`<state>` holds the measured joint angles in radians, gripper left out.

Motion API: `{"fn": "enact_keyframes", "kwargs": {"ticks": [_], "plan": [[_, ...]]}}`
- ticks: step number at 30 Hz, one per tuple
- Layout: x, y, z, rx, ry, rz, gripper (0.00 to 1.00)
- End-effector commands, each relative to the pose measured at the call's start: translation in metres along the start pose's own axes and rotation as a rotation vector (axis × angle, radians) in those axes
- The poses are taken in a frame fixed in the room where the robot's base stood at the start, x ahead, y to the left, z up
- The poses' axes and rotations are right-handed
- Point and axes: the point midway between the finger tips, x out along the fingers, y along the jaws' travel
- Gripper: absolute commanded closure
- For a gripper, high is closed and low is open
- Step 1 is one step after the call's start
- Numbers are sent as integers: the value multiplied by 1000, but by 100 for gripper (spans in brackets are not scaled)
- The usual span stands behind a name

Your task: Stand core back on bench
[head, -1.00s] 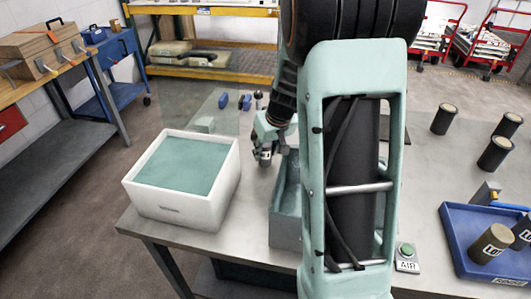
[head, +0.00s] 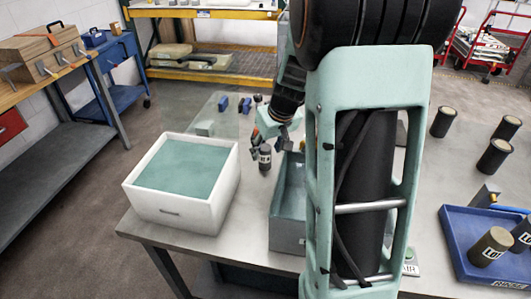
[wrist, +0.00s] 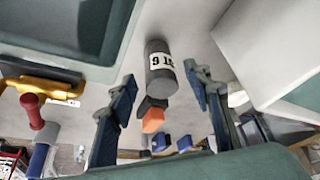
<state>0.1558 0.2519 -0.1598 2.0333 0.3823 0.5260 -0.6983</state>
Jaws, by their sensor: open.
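A dark grey cylindrical core (head: 265,157) with a white label stands upright on the bench (head: 232,246), between the white tub and the grey-teal trough. It also shows in the wrist view (wrist: 159,66), with part of its lettering visible. My gripper (head: 276,138) is just behind and right of the core in the head view, partly hidden by my arm. In the wrist view my gripper (wrist: 159,77) is open, its two blue fingers apart on either side of the line to the core. No finger visibly touches the core.
The white tub (head: 176,217) stands left of the core and the trough (head: 288,234) stands close on its right. Several dark cylinders stand farther right, near a blue tray (head: 465,267). An orange-ended piece (wrist: 152,120) shows beside the core. Bench in front of the core is clear.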

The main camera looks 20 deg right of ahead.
Motion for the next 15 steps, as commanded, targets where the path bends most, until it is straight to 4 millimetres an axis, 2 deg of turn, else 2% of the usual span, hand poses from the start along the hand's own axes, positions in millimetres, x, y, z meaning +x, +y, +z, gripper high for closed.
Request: {"fn": "enact_keyframes", "kwargs": {"ticks": [1,6,10,15], "plan": [[-14,0,-2,-1,6,1,54],[-48,0,-2,-1,5,1,54],[-69,0,-1,0,4,1,54],[-84,0,-1,0,2,0,54]]}}
